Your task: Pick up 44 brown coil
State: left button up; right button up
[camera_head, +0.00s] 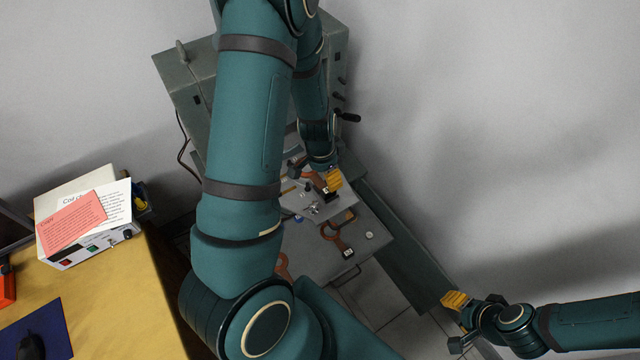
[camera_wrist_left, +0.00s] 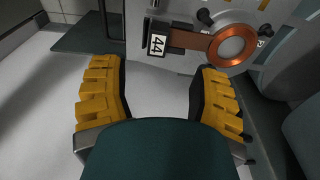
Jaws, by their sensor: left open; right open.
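The brown coil labelled 44 (camera_wrist_left: 190,39) shows in the left wrist view, with a dark end and white number tag at left and a copper-coloured ring at right. My left gripper (camera_wrist_left: 160,72) is open and empty, its yellow fingers on either side of the view, and the coil lies beyond the fingertips, apart from them. In the head view my left gripper (camera_head: 331,182) is over the grey work surface, partly hidden by its arm. My right gripper (camera_head: 457,300) is open and empty at the lower right.
Another brown coil (camera_head: 334,236) lies on the grey surface (camera_head: 350,215) near the front. A grey cabinet (camera_head: 175,75) stands behind. A yellow table (camera_head: 110,300) at left holds an instrument box (camera_head: 85,253) with papers on it. Floor shows at right.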

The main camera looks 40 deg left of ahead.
pick_arm(q)
jog(key=f, duration=0.2)
jog(key=f+b, duration=0.1)
jog(key=f, duration=0.2)
jog(key=w+f, duration=0.1)
jog(key=f, duration=0.1)
jog(key=shift+d+f, duration=0.3)
jog(key=shift+f, duration=0.05)
jog(key=shift+s, duration=0.1)
grip_shut()
